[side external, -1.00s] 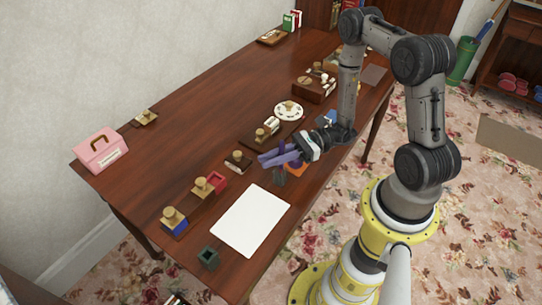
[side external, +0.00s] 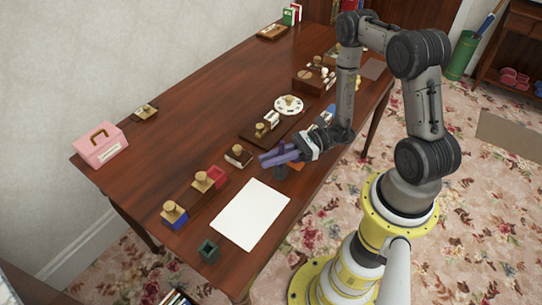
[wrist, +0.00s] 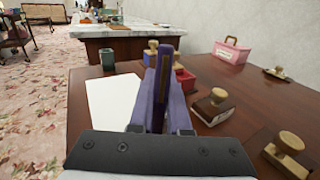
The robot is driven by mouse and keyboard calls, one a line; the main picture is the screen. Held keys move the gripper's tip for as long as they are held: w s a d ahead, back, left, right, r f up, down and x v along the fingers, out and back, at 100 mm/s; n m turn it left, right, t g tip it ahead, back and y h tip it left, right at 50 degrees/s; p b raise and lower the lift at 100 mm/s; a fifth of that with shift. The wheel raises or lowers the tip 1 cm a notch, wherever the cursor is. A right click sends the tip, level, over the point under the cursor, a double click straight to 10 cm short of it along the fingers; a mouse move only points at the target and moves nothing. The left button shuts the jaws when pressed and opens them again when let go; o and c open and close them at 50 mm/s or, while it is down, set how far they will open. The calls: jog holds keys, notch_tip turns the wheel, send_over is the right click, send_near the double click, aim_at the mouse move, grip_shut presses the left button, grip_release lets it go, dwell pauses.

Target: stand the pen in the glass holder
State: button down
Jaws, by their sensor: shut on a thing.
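My gripper (side external: 265,159), with long purple fingers, reaches out above the table near its front edge. A dark green, square, open-topped holder (side external: 209,251) stands upright at the table's near end, apart from the gripper. It also shows in the wrist view (wrist: 108,60), left of the fingers. A small dark thing (side external: 280,173) shows just under the fingers; I cannot tell what it is.
A white sheet (side external: 250,214) lies between the gripper and the green holder. Stamps with wooden knobs (side external: 238,156) and a red box (side external: 217,176) stand beyond it. A pink case (side external: 100,147) sits by the wall.

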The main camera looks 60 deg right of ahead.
jog(key=shift+f, duration=0.7)
jog(key=c, duration=0.8)
grip_release()
jog(key=v, duration=1.4)
jog(key=shift+a, duration=0.1)
